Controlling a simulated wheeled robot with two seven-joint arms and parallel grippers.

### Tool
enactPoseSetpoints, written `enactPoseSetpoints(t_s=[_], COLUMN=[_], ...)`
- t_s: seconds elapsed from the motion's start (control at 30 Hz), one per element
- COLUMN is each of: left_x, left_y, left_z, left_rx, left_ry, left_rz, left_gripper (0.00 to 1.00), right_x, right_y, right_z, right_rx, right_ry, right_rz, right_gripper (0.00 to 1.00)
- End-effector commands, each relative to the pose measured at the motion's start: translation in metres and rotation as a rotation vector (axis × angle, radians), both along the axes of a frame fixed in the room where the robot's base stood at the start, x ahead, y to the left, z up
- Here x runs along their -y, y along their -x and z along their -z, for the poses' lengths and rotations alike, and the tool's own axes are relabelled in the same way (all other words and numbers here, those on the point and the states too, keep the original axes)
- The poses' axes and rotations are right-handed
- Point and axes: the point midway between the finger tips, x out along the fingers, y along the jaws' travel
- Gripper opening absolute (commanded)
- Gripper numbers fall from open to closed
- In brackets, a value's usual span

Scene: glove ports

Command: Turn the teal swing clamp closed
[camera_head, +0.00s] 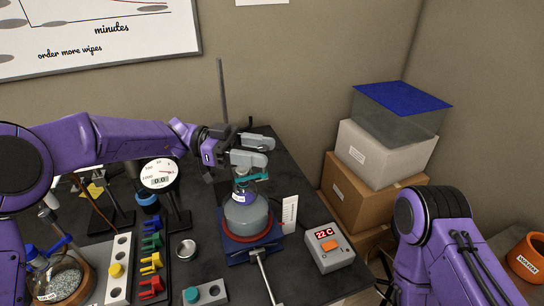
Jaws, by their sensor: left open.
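The teal swing clamp (256,177) is at the neck of a grey round flask (247,217) that sits on a blue stand with a red ring. My left gripper (262,151) is open just above the clamp, its two grey fingers pointing right. I cannot tell whether a finger touches the clamp. The fingers and wrist hide part of the flask's neck and the clamp's far side. My right arm (440,240) shows at the lower right; its gripper is out of the picture.
A temperature box (329,247) reading 22 C stands right of the flask. A round dial gauge (159,174) and a rack of coloured clips (151,262) stand to the left. A metal rod (222,92) rises behind my wrist. Stacked boxes (370,190) stand beyond the black table's right edge.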

Motion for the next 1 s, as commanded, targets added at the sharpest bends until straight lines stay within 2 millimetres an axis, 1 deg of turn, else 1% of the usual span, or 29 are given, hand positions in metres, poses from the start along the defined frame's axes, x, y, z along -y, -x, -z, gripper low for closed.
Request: enactPoseSetpoints(t_s=[0.03, 0.1, 0.2, 0.3, 0.57, 0.67, 0.7, 0.83, 0.93, 1.0], left_x=[-0.010, -0.023, -0.036, -0.041, -0.042, -0.041, -0.041, -0.041, -0.041, -0.041], left_y=[-0.004, -0.008, -0.011, -0.013, -0.013, -0.013, -0.013, -0.013, -0.013, -0.013], left_z=[0.006, 0.004, 0.003, 0.001, -0.002, -0.016, -0.027, -0.055, -0.069, -0.076], left_rx=[0.002, 0.003, 0.002, 0.002, 0.001, 0.001, 0.002, 0.001, 0.001, 0.000], left_ry=[0.001, 0.002, 0.002, 0.002, 0.001, 0.001, 0.002, 0.001, 0.001, 0.001], left_rz=[-0.003, -0.003, -0.002, -0.001, 0.000, 0.000, 0.000, 0.001, 0.001, 0.001], left_gripper=[0.52, 0.52, 0.52, 0.52, 0.52, 0.52, 0.52, 0.52, 0.52, 0.52], right_x=[0.000, 0.000, 0.000, 0.000, 0.000, 0.000, 0.000, 0.000, 0.000, 0.000], right_y=[0.000, 0.000, 0.000, 0.000, 0.000, 0.000, 0.000, 0.000, 0.000, 0.000], right_z=[0.011, 0.016, 0.019, 0.020, 0.018, 0.004, -0.007, -0.035, -0.050, -0.056], right_rx=[0.000, 0.000, 0.000, 0.000, 0.000, 0.000, 0.000, 0.000, 0.000, 0.000], right_ry=[0.000, 0.000, 0.000, 0.000, 0.000, 0.000, 0.000, 0.000, 0.000, 0.000], right_rz=[0.000, 0.000, 0.000, 0.000, 0.000, 0.000, 0.000, 0.000, 0.000, 0.000], right_gripper=[0.97, 0.97, 0.97, 0.97, 0.97, 0.97, 0.97, 0.97, 0.97, 0.97])
